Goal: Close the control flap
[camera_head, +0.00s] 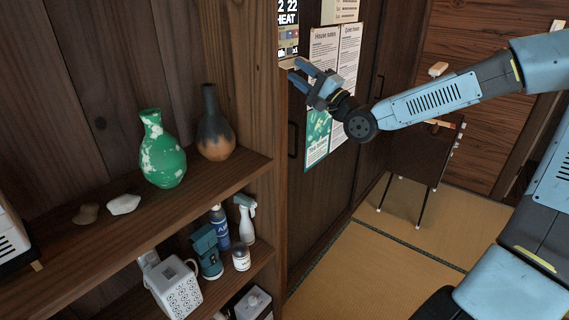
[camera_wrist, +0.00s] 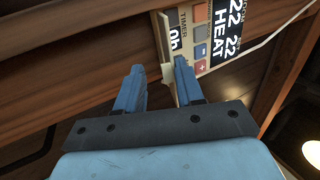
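The control panel (camera_head: 288,22) is on the wooden wall at the top of the head view, cut off by the frame edge, with a display reading 22 22 HEAT. The wrist view shows the panel (camera_wrist: 203,38) turned on its side, with its buttons and TIMER 0h uncovered. A narrow cream strip (camera_wrist: 165,50) along the panel's edge looks like the opened flap, seen nearly edge-on. My gripper (camera_head: 298,72) is just below the panel, and its two fingers (camera_wrist: 158,85) are apart. The strip shows between them in the wrist view; I cannot tell whether they touch it.
Posters (camera_head: 335,85) hang right of the panel. A small dark table (camera_head: 425,160) stands behind my arm. Some tatami floor (camera_head: 375,270) is clear.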

